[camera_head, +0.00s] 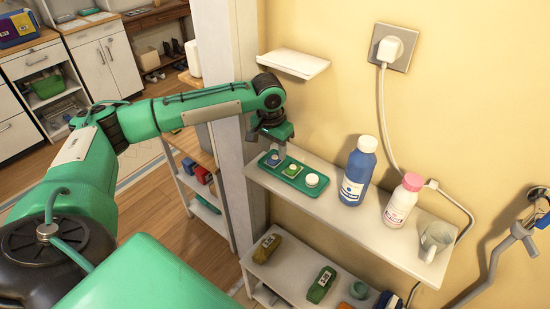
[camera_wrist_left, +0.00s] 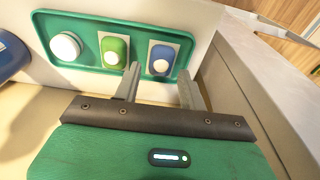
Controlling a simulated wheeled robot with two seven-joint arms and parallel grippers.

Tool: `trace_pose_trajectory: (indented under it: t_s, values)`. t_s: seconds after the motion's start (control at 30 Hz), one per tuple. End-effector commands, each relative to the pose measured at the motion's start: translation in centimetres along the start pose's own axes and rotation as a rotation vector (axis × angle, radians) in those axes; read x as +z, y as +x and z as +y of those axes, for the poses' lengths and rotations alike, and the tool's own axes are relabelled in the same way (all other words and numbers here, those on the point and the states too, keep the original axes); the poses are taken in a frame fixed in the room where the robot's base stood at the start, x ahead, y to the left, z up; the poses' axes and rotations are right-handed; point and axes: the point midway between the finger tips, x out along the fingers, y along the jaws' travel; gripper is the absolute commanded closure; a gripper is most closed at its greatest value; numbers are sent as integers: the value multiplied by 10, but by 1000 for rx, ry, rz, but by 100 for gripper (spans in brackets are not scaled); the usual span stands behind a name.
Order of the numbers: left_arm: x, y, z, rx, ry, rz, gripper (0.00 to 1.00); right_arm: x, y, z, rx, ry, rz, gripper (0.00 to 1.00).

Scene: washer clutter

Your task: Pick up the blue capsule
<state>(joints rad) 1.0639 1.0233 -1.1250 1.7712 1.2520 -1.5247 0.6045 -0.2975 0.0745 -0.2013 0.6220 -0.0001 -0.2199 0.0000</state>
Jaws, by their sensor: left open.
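The blue capsule (camera_head: 273,159) lies at the left end of a green tray (camera_head: 302,187) on the upper white shelf. In the left wrist view the blue capsule (camera_wrist_left: 161,58) shows a white round spot and sits on a pale square. My left gripper (camera_head: 274,146) is open just above it, pointing down. In the left wrist view the fingertips of my left gripper (camera_wrist_left: 158,75) appear on either side of the blue capsule, with nothing held. I cannot tell whether they touch it. My right gripper is not in view.
A green capsule (camera_head: 293,171) and a white round piece (camera_head: 312,180) share the tray. A blue bottle (camera_head: 358,172), a pink-capped bottle (camera_head: 402,201) and a grey mug (camera_head: 436,240) stand to the right. A small empty shelf (camera_head: 293,63) juts out above. The wall is close behind.

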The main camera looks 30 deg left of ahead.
Motion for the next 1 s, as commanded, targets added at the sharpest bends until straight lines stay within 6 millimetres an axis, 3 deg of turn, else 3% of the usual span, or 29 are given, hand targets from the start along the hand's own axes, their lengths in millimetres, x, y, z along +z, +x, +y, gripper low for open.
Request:
trace_pose_trajectory:
  t_s: [0.2, 0.47, 0.5, 0.67, 1.0]
  values:
    - [1, 28, -2, -1, 0, -2, 58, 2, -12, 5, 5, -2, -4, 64]
    - [1, 33, -1, 0, 1, 0, 58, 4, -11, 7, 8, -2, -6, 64]
    - [1, 33, -1, 0, 1, 0, 60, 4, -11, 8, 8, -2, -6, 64]
    - [1, 33, -1, 0, 1, 0, 91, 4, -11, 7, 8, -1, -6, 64]
    - [2, 32, -1, 0, 0, 0, 92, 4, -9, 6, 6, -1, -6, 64]
